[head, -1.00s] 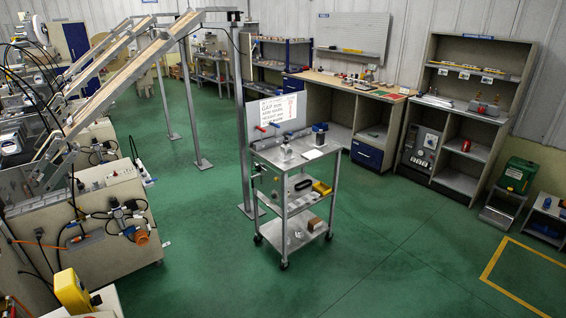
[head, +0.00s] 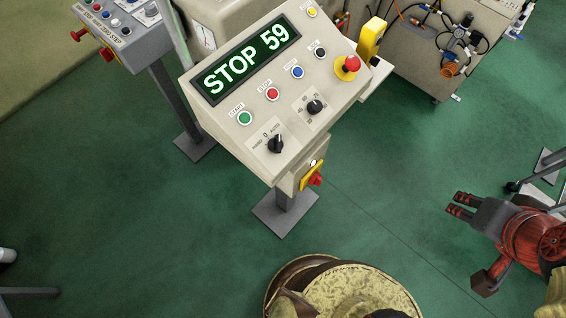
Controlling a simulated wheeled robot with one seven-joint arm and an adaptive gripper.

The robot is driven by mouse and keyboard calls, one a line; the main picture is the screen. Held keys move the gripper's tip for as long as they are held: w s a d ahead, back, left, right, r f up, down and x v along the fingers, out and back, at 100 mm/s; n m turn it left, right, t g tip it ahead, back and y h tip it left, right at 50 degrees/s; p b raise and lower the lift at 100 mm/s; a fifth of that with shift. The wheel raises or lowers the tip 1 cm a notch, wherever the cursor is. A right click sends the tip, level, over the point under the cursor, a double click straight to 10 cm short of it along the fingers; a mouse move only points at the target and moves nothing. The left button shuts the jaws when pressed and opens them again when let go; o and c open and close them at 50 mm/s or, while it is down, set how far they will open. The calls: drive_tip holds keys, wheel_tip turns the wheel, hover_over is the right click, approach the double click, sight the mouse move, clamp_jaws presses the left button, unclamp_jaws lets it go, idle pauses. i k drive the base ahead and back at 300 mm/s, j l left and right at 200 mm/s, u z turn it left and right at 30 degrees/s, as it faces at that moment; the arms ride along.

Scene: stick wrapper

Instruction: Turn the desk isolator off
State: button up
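The control desk (head: 225,135) stands on a dark post, its green display reading STOP 59. On its lower right side is an isolator, a red rotary handle (head: 315,180) on a yellow plate (head: 307,172). The handle looks tilted; its marks are too small to read, so I cannot tell its position. My gripper (head: 460,204) is at the right, pointing left, well apart from the isolator. Its two red-tipped fingers lie near each other with nothing seen between them; how far they are open is unclear.
Another panel (head: 125,45) at the upper left bears a similar red and yellow switch (head: 106,54). The desk top carries several buttons, two knobs and a red emergency stop (head: 351,64). A machine cabinet (head: 420,60) with hoses stands behind. Green floor (head: 390,175) between gripper and desk is clear.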

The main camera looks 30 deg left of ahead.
sight(316, 179)
drive_tip(key=i+l+u, duration=0.1)
drive_tip(key=u, duration=0.4)
drive_tip(key=i+l+u, duration=0.15)
drive_tip(key=u, duration=0.3)
drive_tip(key=i+l+u, duration=0.2)
drive_tip(key=u, duration=0.3)
drive_tip(key=i+l+u, duration=0.1)
drive_tip(key=l+u, duration=0.2)
drive_tip(key=u, duration=0.15)
drive_tip(key=l+u, duration=0.25)
drive_tip(key=u, duration=0.25)
drive_tip(key=i+l+u, duration=0.15)
drive_tip(key=l+u, duration=0.15)
drive_tip(key=u, duration=0.15)
drive_tip(key=i+l+u, duration=0.1)
drive_tip(key=l+u, duration=0.25)
drive_tip(key=u, duration=0.15)
drive_tip(key=l+u, duration=0.75)
drive_tip(key=u, duration=0.15)
drive_tip(key=l+u, duration=0.5)
drive_tip(key=j+z, duration=0.2)
drive_tip(key=j, duration=0.3)
